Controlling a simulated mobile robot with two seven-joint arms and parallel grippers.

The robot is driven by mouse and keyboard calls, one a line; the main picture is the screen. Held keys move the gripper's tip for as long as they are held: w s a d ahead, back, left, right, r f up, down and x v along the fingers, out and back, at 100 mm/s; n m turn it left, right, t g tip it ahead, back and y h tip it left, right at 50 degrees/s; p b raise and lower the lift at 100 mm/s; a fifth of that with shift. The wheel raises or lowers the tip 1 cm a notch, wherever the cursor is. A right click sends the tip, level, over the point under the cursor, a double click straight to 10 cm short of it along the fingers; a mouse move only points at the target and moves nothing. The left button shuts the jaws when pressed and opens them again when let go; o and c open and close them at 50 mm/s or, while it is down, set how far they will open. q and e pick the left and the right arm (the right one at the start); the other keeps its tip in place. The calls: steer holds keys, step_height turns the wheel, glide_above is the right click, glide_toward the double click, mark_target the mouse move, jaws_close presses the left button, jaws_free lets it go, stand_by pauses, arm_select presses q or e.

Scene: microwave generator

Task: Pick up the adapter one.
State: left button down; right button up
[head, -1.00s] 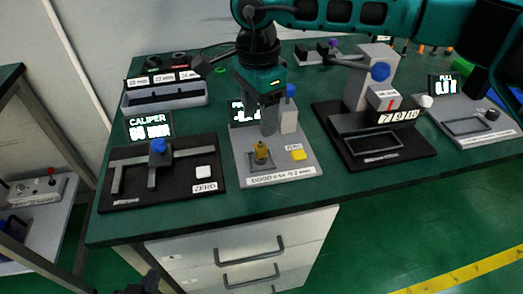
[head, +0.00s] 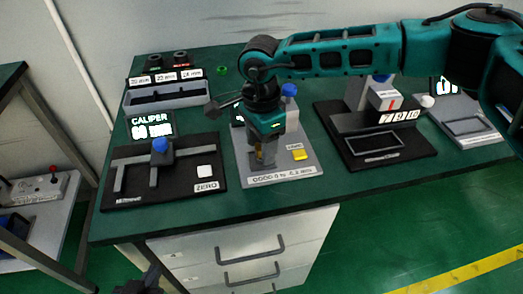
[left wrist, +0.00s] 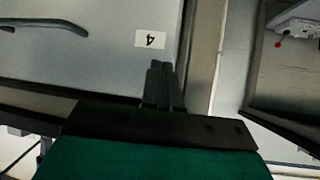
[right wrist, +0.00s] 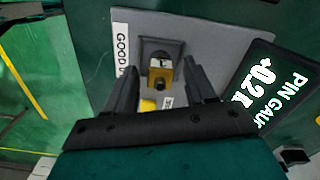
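The adapter one is a small brass block (right wrist: 160,73) with a dark mark on its top face, standing in a dark square seat on the grey pin gauge plate (right wrist: 205,35) in the right wrist view. My right gripper (right wrist: 163,80) is open, with one finger on each side of the adapter and visible gaps between. In the head view my right gripper (head: 264,148) points down over the gauge and mostly hides the brass adapter. My left gripper (left wrist: 163,82) is shut and empty in front of a drawer; it also shows at the bottom of the head view (head: 146,282).
A caliper stand (head: 180,182) is left of the gauge and a black stand (head: 410,152) is right of it. A yellow button (head: 299,155) and a blue-topped post (head: 290,97) are close to the gripper. A long tray (head: 168,97) lies behind.

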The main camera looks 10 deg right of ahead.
jaws_close()
steer(key=shift+r, duration=0.1)
stand_by(0.4)
